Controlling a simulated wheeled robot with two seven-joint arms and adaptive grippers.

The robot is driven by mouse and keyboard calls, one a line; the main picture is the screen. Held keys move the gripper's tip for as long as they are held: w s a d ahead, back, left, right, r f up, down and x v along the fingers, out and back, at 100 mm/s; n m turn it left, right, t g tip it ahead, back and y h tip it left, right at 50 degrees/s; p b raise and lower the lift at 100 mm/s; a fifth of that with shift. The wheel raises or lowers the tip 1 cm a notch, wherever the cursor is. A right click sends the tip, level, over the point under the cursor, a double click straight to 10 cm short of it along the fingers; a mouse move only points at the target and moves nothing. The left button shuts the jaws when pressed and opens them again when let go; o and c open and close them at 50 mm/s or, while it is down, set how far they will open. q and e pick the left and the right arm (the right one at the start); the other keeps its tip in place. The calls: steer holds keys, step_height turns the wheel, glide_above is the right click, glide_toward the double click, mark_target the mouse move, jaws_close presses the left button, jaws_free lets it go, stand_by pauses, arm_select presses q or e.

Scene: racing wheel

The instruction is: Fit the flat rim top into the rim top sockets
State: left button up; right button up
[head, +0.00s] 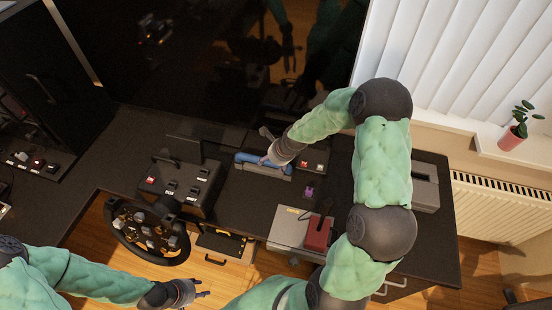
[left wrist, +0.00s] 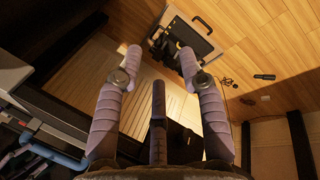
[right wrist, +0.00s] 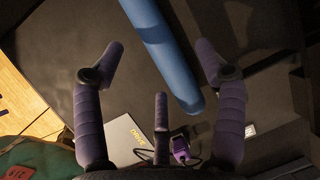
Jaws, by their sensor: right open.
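The blue bar (head: 263,164), which I take to be the rim top, lies on a low grey holder on the dark counter. My right gripper (head: 266,160) is at the bar, with its fingers spread. In the right wrist view, the bar (right wrist: 155,50) runs between the open fingers (right wrist: 155,55), and I see no finger closed on it. The steering wheel (head: 123,236) stands at the counter's front; its sockets are too small to make out. My left gripper (head: 203,288) is open and empty, right of and below the wheel. The left wrist view shows its fingers (left wrist: 158,50) apart over the floor.
A control box with a small screen (head: 184,150) stands behind the wheel. A grey box with a red part (head: 318,232) and a small purple item (head: 308,192) lie right of centre. A black case (head: 222,243) is on the wooden floor. A potted plant (head: 512,140) stands on the sill.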

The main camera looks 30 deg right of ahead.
mark_target(270, 163)
steer(key=shift+b+x, duration=0.4)
steer(key=shift+x, duration=1.6)
steer(key=c, duration=1.4)
steer(key=shift+o, duration=0.2)
steer(key=shift+r+p, duration=2.2)
steer(key=shift+r, duration=0.35)
steer(key=shift+s+f, duration=0.1)
